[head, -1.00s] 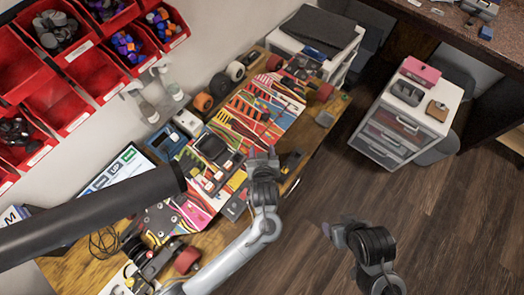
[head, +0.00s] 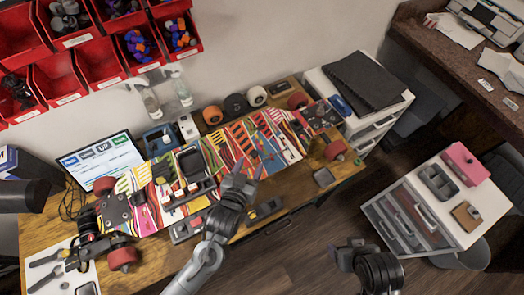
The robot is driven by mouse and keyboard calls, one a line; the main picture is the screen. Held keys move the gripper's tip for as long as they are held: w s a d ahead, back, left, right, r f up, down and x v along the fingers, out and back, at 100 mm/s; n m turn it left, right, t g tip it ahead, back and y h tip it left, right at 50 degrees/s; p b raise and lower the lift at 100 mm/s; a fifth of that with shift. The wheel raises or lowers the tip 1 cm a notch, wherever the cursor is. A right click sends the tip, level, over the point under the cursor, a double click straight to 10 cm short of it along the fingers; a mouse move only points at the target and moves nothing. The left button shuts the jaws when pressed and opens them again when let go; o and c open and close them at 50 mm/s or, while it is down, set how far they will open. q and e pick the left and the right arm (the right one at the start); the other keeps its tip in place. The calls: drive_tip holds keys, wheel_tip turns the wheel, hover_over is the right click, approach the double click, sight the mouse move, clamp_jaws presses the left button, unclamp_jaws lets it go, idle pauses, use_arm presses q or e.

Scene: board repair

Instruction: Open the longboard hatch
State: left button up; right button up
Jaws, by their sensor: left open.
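The longboard (head: 275,145), with a colourful striped deck, lies across the wooden workbench, its red wheels at both ends. Left of its middle is a dark recess (head: 187,193) with small parts in it. A black rectangular panel (head: 191,162) stands or lies at the far side of this recess; I cannot tell whether it is the hatch lid. My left gripper (head: 241,182) is open and empty over the board's near edge, right of the recess. My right gripper (head: 338,252) is off the bench's front edge, away from the board; its jaw gap is unclear.
Loose wheels (head: 235,105) and bottles (head: 152,103) stand behind the board. A tablet screen (head: 100,158) is at the left. Red bins (head: 70,88) hang on the wall. A white drawer cabinet (head: 430,215) stands right. Floor between bench and cabinet is clear.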

sight(253, 153)
use_arm(q)
drive_tip(key=shift+s+a+f, duration=0.25)
drive_tip(key=shift+a+f, duration=0.05)
drive_tip(key=shift+f, duration=0.25)
drive_tip(key=shift+s+a+f, duration=0.2)
drive_tip(key=shift+a+f, duration=0.1)
drive_tip(key=shift+f, duration=0.25)
drive_tip(key=shift+a+f+g, duration=0.3)
drive_tip(key=shift+a+f, duration=0.2)
drive_tip(key=shift+f, duration=0.15)
drive_tip(key=x, duration=1)
drive_tip(key=shift+r, duration=0.15)
use_arm(e)
drive_tip(key=shift+s+a+f, duration=0.2)
drive_tip(key=shift+a+f, duration=0.15)
use_arm(q)
clamp_jaws()
use_arm(e)
drive_tip(key=shift+a, duration=0.1)
